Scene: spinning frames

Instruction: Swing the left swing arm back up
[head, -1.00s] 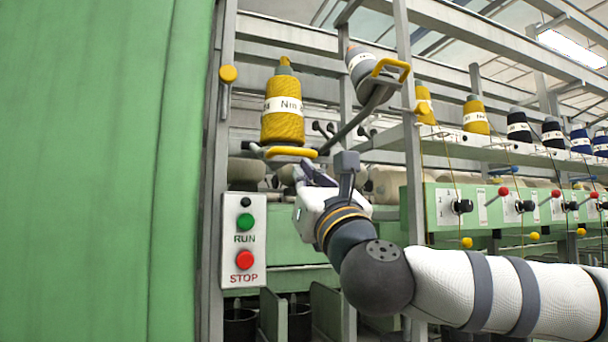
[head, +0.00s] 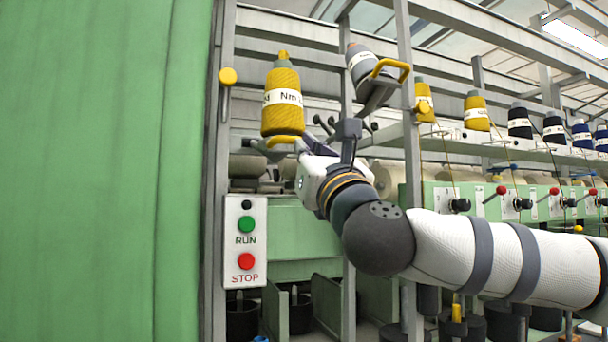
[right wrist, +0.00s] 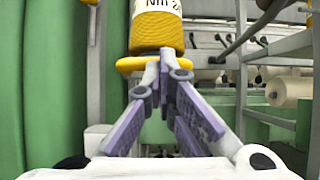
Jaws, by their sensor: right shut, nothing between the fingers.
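The left swing arm carries a yellow cone (head: 283,102) with a white label. Its yellow handle (head: 283,140) is at the cone's base. The cone leans slightly. In the right wrist view the yellow cone (right wrist: 156,32) and the handle (right wrist: 131,65) are straight ahead. My right gripper (head: 303,147) is shut and empty, with its fingertips (right wrist: 164,62) against or very near the handle; exact contact is hard to tell. The other swing arm holds a grey cone (head: 364,65) with a yellow handle (head: 390,68), tilted up at the right. My left gripper is not in view.
A green cover (head: 90,170) fills the left side. A grey upright (head: 408,150) stands right of the gripper. A shelf of more cones (head: 476,112) runs to the right.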

